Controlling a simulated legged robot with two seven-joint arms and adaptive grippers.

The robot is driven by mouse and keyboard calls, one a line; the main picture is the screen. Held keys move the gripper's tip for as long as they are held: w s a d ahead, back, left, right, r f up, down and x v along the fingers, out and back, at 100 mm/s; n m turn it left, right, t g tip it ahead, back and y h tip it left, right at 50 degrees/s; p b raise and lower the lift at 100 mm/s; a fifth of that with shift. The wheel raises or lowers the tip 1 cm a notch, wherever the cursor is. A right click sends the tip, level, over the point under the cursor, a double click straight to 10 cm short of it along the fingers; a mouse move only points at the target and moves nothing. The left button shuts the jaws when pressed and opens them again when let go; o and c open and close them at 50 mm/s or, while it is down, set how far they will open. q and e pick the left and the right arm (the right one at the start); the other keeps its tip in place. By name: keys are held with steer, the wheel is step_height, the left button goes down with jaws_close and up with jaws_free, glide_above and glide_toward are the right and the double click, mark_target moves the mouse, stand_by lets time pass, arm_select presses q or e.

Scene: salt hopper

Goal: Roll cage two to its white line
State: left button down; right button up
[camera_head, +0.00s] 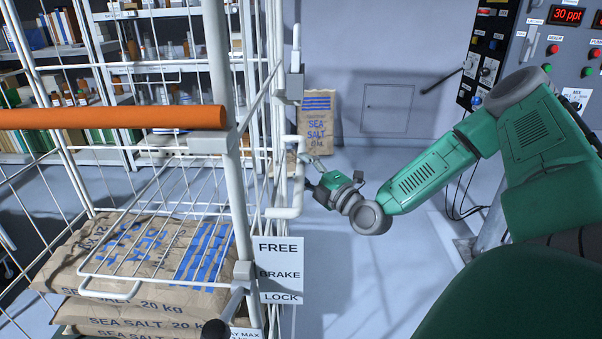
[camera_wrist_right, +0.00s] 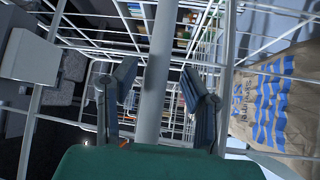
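A white wire roll cage (camera_head: 245,215) fills the left of the head view; no number on it is readable. It has an orange bar (camera_head: 110,117) across it and sea salt sacks (camera_head: 150,260) inside. My right gripper (camera_head: 312,172) is at the white handle (camera_head: 298,178) on the cage's right side. In the right wrist view its open fingers (camera_wrist_right: 160,95) stand either side of a pale upright bar (camera_wrist_right: 157,70), with gaps visible. My left gripper is out of view. No white line shows.
Another sea salt sack (camera_head: 318,118) stands by the back wall. Shelves (camera_head: 120,70) with boxes and bottles stand behind the cage. A control panel (camera_head: 560,60) reading 30 ppt is at upper right, with cables below. Floor right of the cage (camera_head: 350,270) looks clear.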

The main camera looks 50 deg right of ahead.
steer(key=shift+w+r, duration=0.15)
steer(key=shift+w, duration=0.3)
steer(key=shift+c, duration=0.3)
jaws_close()
steer(key=shift+s, duration=0.1)
